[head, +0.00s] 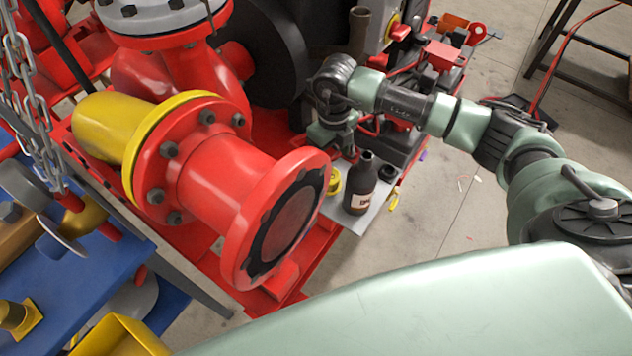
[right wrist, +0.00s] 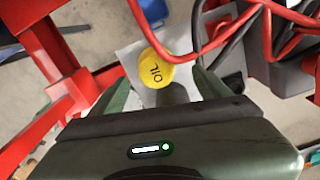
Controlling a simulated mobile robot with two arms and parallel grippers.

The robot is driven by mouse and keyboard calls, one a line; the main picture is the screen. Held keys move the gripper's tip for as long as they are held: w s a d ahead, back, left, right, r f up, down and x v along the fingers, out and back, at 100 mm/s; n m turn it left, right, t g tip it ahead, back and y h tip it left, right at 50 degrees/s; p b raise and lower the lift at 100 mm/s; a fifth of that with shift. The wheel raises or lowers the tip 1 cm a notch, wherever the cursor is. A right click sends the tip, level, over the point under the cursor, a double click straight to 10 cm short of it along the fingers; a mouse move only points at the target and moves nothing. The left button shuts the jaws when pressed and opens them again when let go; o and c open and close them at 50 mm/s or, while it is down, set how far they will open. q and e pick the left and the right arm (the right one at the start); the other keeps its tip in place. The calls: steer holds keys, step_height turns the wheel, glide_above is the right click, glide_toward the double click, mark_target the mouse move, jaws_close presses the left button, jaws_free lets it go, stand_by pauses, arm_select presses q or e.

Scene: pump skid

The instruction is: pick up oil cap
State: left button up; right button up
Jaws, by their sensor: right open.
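The oil cap is a round yellow cap marked OIL (right wrist: 157,70), seen in the right wrist view on a pale plate (right wrist: 130,58). In the head view the yellow cap (head: 334,183) shows partly, below my right gripper (head: 335,150). My right gripper points down over the plate, and its two fingers are spread in the right wrist view (right wrist: 162,85), one on each side of the cap's lower part. Nothing is held between them. I cannot tell whether a finger touches the cap. My left gripper is not in view.
A dark brown bottle (head: 360,188) stands on the plate just right of the cap. A large red flanged pipe (head: 235,190) lies close on the left. Red hoses (right wrist: 235,20) cross near the gripper in the wrist view. Open concrete floor (head: 450,205) lies to the right.

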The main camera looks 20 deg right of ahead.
mark_target(332, 175)
steer(key=shift+a+f, duration=0.1)
steer(key=shift+f, duration=0.45)
steer(key=shift+s+f+p, duration=0.3)
steer(key=shift+f+p, duration=0.05)
steer(key=shift+f, duration=0.25)
steer(key=shift+s+f+p, duration=0.3)
steer(key=shift+f+p, duration=0.05)
steer(key=shift+f, duration=0.25)
steer(key=f, duration=0.2)
steer(key=shift+w+a+f+p, duration=0.1)
steer(key=shift+a+f+p, duration=0.1)
steer(key=shift+f+p, duration=0.15)
steer(key=shift+f, duration=0.55)
steer(key=shift+d, duration=0.1)
steer(key=c, duration=1.6)
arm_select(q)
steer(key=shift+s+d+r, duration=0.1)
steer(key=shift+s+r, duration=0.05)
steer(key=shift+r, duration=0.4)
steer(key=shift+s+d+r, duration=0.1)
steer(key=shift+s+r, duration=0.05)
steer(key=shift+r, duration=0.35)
arm_select(e)
steer(key=shift+c, duration=0.2)
steer(key=shift+w+r, duration=0.1)
